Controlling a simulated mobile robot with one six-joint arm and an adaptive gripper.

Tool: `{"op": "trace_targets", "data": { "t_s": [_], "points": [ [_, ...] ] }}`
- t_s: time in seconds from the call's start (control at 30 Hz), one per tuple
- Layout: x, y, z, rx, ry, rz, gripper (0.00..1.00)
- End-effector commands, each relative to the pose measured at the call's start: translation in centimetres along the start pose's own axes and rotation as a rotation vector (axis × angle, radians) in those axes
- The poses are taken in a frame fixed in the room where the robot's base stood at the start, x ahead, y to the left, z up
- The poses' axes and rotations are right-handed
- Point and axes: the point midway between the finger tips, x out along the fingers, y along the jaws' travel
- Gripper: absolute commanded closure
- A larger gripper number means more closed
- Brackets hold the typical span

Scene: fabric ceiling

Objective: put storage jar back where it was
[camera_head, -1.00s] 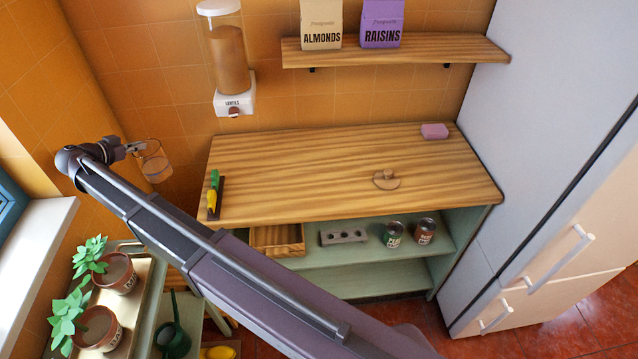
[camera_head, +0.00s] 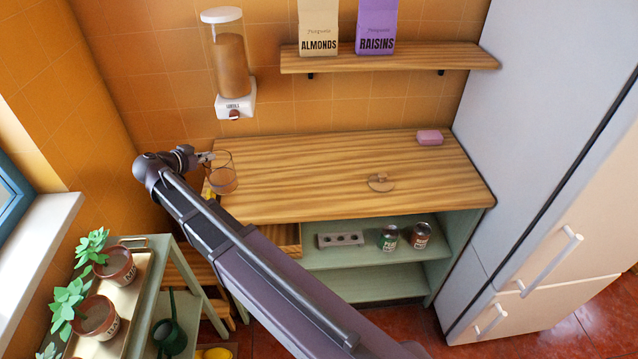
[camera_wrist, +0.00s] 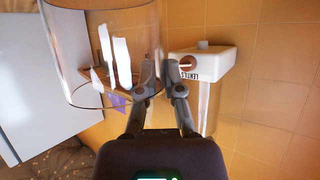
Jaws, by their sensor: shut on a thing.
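The storage jar (camera_head: 222,176) is clear glass and shows at the left end of the wooden counter (camera_head: 330,165). In the head view my gripper (camera_head: 208,158) is shut on the jar's upper left side. I cannot tell whether the jar's base touches the counter. In the wrist view the glass (camera_wrist: 100,60) fills the upper left, and my gripper's fingers (camera_wrist: 160,92) close at its wall. A round wooden lid with a knob (camera_head: 380,182) lies on the counter, right of the middle.
A lentil dispenser (camera_head: 234,105) hangs on the wall behind the jar. A shelf (camera_head: 400,58) holds almonds and raisins bags. A pink block (camera_head: 429,137) lies at the counter's back right. A plant trolley (camera_head: 150,285) stands left. The counter's middle is mostly clear.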

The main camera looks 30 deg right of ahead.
Motion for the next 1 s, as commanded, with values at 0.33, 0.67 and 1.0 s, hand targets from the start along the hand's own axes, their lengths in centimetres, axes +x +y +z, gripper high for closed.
{"op": "trace_targets", "data": {
  "t_s": [0.33,0.67,1.0],
  "points": [
    [4.9,8.9,2.7,0.013,0.000,0.019,1.00],
    [5.6,9.7,3.4,0.014,0.000,0.020,1.00],
    [5.5,9.6,3.3,0.014,0.000,0.020,1.00]
  ]
}}
